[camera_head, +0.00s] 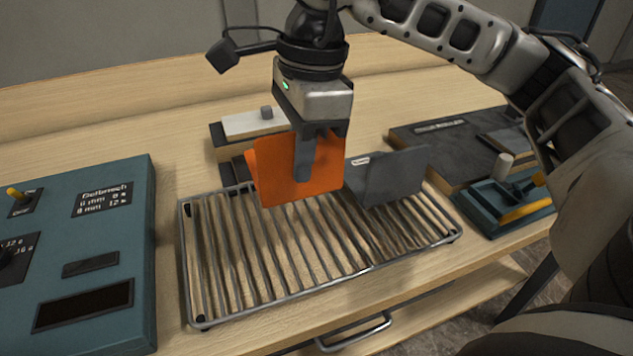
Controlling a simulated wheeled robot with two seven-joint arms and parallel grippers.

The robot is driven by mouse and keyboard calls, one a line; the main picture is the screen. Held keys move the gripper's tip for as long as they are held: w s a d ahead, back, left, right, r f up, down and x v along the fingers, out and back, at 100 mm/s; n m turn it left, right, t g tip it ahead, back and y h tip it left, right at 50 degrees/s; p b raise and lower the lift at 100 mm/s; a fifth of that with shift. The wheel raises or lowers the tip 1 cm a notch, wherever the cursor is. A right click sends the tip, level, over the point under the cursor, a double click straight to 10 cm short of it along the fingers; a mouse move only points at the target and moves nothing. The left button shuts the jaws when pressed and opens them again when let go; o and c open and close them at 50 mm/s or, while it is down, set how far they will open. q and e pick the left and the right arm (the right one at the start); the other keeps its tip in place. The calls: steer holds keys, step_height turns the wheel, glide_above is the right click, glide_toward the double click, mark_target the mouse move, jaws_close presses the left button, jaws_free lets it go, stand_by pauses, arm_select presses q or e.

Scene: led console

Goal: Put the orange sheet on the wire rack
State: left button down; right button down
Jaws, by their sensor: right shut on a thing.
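The orange sheet (325,168) is held upright by my right gripper (304,172), which points down with its fingers shut on the sheet's upper middle. The sheet is over the back part of the wire rack (262,297). I cannot tell whether its lower edge touches the bars. A dark grey sheet (392,177) stands upright at the rack's back right, just right of the orange sheet. The rack is a metal frame with many parallel bars, lying flat on the wooden table. My left gripper is not in view.
A teal console (110,252) with a yellow lever stands left of the rack. A white-topped block with a knob (254,122) is behind it. A dark panel (450,146) and a teal device with a yellow bar (508,203) stand at right. The table's front edge is close before the rack.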

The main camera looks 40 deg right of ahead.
mark_target(318, 183)
steer(key=d+f, duration=0.1)
steer(key=w+d+f, duration=0.1)
steer(key=f, duration=0.1)
steer(key=d+f, duration=0.1)
steer(key=f, duration=0.1)
steer(key=shift+w+d, duration=0.25)
steer(key=shift+w, duration=0.15)
steer(key=shift+w+d+f+p, duration=0.15)
steer(key=shift+f+p, duration=0.4)
steer(key=shift+f, duration=0.6)
steer(key=shift+f+b, duration=0.3)
steer(key=shift+f, duration=0.55)
steer(key=c, duration=1.6)
jaws_free()
steer(key=shift+r, duration=0.1)
steer(key=r, duration=0.4)
steer(key=d+r, duration=0.1)
steer(key=r, duration=0.7)
steer(key=shift+s+d+r, duration=0.15)
steer(key=shift+s+d, duration=0.05)
